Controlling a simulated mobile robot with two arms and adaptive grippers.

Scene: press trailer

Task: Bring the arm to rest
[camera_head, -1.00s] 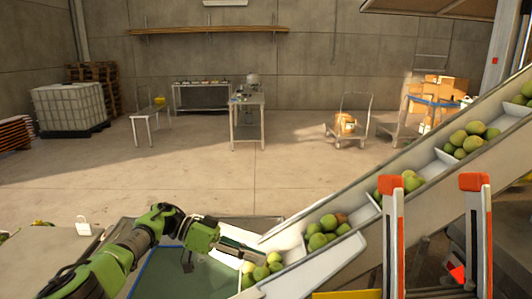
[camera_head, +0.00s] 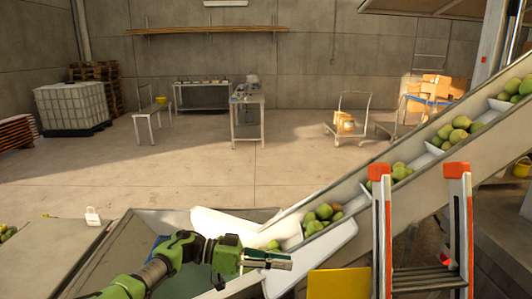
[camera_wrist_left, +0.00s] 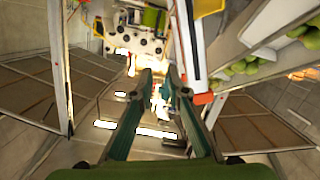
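My left arm, in green and grey, reaches in from the bottom left of the head view. Its gripper (camera_head: 284,262) points right, in front of the lower end of the fruit conveyor. In the left wrist view the two dark green fingers (camera_wrist_left: 158,76) stand apart with a gap between their tips. Nothing is held between them. Whether the gripper touches the conveyor cannot be told. My right gripper is not in view.
The sloping conveyor (camera_head: 365,195) carries green fruit (camera_head: 322,216) up to the right. An orange-topped ladder (camera_head: 382,240) and a yellow panel (camera_head: 338,283) stand right of my gripper. A grey table (camera_head: 45,250) is at the left. The floor (camera_head: 190,180) behind is largely clear.

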